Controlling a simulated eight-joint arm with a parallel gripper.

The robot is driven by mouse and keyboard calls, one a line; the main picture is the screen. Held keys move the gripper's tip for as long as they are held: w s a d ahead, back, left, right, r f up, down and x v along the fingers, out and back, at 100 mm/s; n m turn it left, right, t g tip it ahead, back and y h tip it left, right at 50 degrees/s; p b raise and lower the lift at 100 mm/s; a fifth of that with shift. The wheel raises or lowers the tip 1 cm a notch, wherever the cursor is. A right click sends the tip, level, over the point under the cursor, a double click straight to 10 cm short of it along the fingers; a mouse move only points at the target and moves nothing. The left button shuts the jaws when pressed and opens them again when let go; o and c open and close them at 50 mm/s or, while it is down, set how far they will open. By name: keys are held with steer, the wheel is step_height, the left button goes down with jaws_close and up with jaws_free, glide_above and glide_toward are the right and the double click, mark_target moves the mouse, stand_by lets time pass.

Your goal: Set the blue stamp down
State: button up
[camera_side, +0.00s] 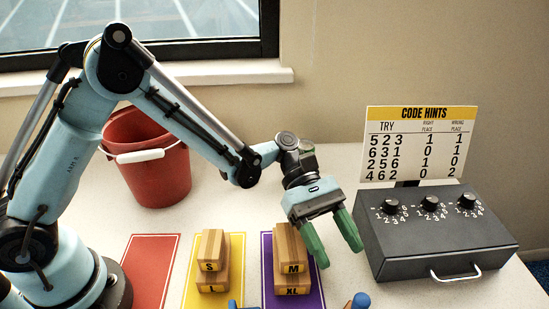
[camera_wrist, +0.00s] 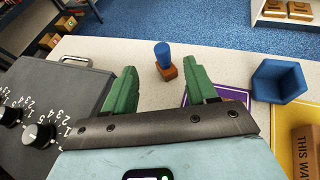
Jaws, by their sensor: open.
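The blue stamp (camera_wrist: 163,55) stands upright on the pale table in the wrist view, with a blue handle above a wooden block. Only the top of its blue handle (camera_side: 361,300) shows at the bottom edge of the side view. My gripper (camera_side: 338,252) is open and empty above the table, between the purple mat and the dark dial box. In the wrist view the stamp appears in the gap between the green fingers (camera_wrist: 162,80), beyond their tips, and they do not touch it.
The dark dial box (camera_side: 435,238) stands right of my gripper. Stacked cartons sit on the purple mat (camera_side: 316,297) and the yellow mat (camera_side: 193,288). A blue angular holder (camera_wrist: 279,80) stands near the mats. A red bucket (camera_side: 150,180) is behind; the red mat (camera_side: 152,265) looks bare.

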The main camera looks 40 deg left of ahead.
steer(key=s+a+r+m+t+y, duration=0.2)
steer(key=a+m+t+y, duration=0.4)
steer(key=a, duration=0.7)
steer(key=s+a+r+m+t+y, duration=0.2)
steer(key=a+r+m+t+y, duration=0.2)
steer(key=a, duration=0.9)
steer(key=m+t+y, duration=0.2)
steer(key=m, duration=0.1)
steer(key=shift+s+a+r+y, duration=0.2)
steer(key=shift+s+a+y, duration=0.1)
steer(key=shift+s+a, duration=0.1)
steer(key=shift+o, duration=0.2)
